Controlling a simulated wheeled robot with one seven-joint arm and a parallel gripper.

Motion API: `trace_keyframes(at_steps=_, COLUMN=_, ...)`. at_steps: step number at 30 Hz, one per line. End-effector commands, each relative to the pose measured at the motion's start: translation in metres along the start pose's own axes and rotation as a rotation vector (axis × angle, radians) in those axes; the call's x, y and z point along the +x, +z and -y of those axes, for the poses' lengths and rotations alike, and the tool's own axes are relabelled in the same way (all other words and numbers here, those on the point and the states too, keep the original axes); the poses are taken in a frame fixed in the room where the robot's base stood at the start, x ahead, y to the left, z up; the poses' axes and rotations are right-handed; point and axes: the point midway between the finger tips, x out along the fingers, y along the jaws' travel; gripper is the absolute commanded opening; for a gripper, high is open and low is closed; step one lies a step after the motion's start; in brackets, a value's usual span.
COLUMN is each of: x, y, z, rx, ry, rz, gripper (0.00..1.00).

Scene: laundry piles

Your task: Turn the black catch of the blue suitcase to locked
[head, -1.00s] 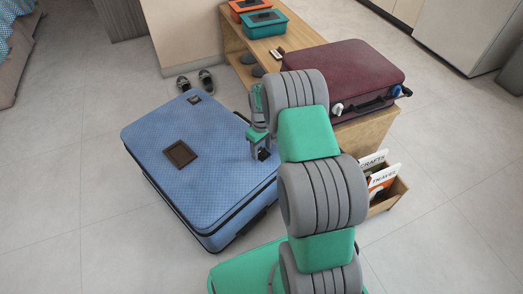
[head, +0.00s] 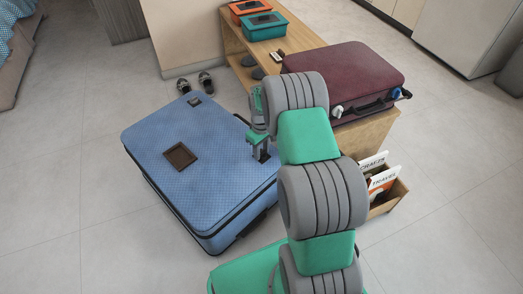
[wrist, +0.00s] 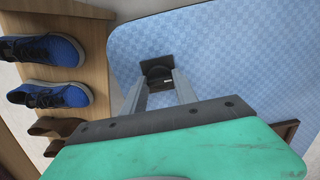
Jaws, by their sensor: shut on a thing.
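The blue suitcase (head: 215,135) lies flat on the floor, left of my arm in the head view. Its light blue patterned top fills much of the wrist view (wrist: 230,50). The black catch (wrist: 155,64) sits near the suitcase's edge, a dark plate with a round knob and a small pale mark. My gripper (wrist: 161,84) is shut on the catch, one finger on each side of the knob. In the head view my gripper (head: 260,154) reaches down onto the suitcase's right part, and its fingers mostly cover the catch. I cannot read the catch's setting.
A maroon suitcase (head: 340,75) lies on a wooden bench (head: 370,133) to the right. Blue shoes (wrist: 48,94) stand in the bench. Floor left of the suitcase is clear.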

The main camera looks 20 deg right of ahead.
Motion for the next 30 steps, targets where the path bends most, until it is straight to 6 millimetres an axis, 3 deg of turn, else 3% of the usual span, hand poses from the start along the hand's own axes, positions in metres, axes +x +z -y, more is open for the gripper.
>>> trace_keyframes(at_steps=14, x=-0.0019, y=-0.0001, z=-0.0002, rx=0.159, ry=0.0, rz=0.0, gripper=0.0)
trace_keyframes(at_steps=30, x=-0.0017, y=0.0001, z=-0.0005, rx=0.654, ry=0.0, rz=0.0, gripper=0.0)
